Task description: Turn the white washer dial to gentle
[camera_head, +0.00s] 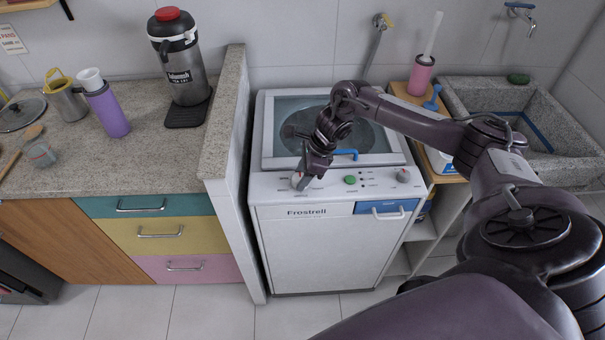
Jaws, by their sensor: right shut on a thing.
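The white washer (320,245) stands in the middle of the head view with its control panel along the front top edge. A white dial (298,181) sits at the left of the panel, partly covered by my right gripper. My right gripper (302,180) reaches down onto the panel and is shut on this dial. The markings around the dial are too small to read. A second pale dial (403,175) is at the right end of the panel, with a green button (350,180) between them. My left gripper is not in view.
A granite counter (150,150) with a raised side wall (226,120) stands left of the washer. A blue handle (346,153) is on the washer lid, under my right arm. A stone sink (470,95) is at the right. Clear tiled floor (200,315) lies in front.

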